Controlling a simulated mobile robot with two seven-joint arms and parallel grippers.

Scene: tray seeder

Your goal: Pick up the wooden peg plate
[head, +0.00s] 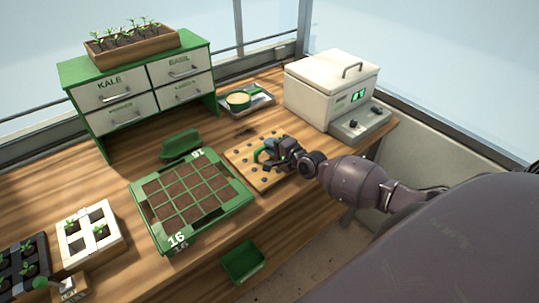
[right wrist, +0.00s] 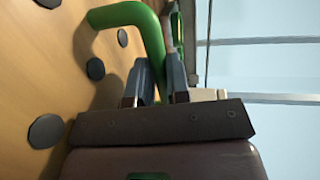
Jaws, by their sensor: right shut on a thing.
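The wooden peg plate (head: 246,160) lies on the bench right of the green seed tray, with dark round pegs and a green handle (head: 260,154). In the right wrist view the plate (right wrist: 60,75) fills the left side, and the green handle (right wrist: 135,20) rises from it. My right gripper (head: 272,155) is shut on the green handle; its fingers (right wrist: 158,85) sit on either side of the handle's bar. I cannot tell whether the plate is lifted off the bench. My left gripper is not in view.
The green seed tray (head: 143,207) stands just left of the plate. A white heated box (head: 325,85) stands behind and to the right. A metal tray (head: 262,108) with a bowl is behind the plate. A green bin (head: 244,262) is below the bench front.

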